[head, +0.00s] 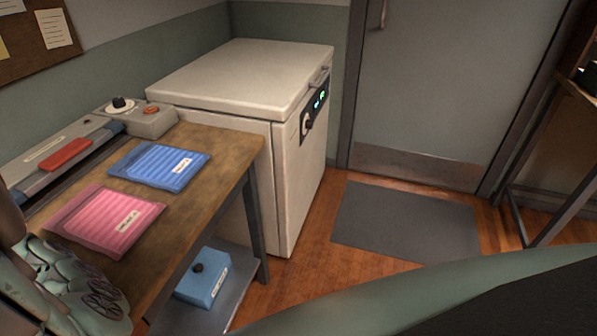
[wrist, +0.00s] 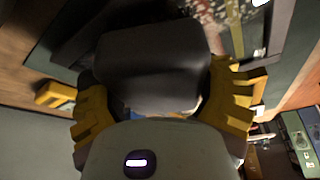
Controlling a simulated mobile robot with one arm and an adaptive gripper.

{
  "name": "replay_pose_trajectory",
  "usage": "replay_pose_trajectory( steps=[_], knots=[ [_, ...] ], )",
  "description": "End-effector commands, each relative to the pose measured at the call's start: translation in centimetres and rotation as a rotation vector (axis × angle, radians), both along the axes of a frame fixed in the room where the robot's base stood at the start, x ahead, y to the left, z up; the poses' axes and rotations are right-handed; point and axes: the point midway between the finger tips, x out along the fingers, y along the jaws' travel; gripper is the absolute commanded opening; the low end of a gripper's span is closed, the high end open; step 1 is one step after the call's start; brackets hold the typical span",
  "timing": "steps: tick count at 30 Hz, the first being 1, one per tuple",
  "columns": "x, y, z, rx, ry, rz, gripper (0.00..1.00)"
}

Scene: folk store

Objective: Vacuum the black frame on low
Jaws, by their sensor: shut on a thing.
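In the wrist view, the yellow fingers of my gripper (wrist: 160,105) are on either side of a smooth dark grey thing (wrist: 155,62) and shut on it. I cannot tell whether this is the black frame; no thing that is clearly a frame shows in the head view. My gripper is not visible in the head view. There, a long grey sealer-like device (head: 50,170) with a red bar lies along the back of the wooden table. Its control box (head: 143,120) has a black knob on a white dial and an orange-red button. I cannot read the dial.
A blue ribbed pouch (head: 150,168) and a pink one (head: 105,222) lie on the table (head: 215,150). A blue box (head: 203,280) sits on the lower shelf. A white chest freezer (head: 225,75) stands beside the table. A grey mat (head: 405,222) lies before the door (head: 445,85).

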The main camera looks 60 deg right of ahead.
Motion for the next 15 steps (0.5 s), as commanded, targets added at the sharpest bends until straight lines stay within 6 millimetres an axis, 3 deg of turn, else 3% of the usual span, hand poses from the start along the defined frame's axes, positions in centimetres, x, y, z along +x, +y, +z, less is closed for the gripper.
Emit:
replay_pose_trajectory(
  steps=[9, 15],
  knots=[
    [-2.6, -0.8, 0.1, 0.000, 0.002, -0.005, 0.31],
    [-3.1, -1.0, -0.1, 0.000, 0.004, -0.005, 0.31]
  ],
)
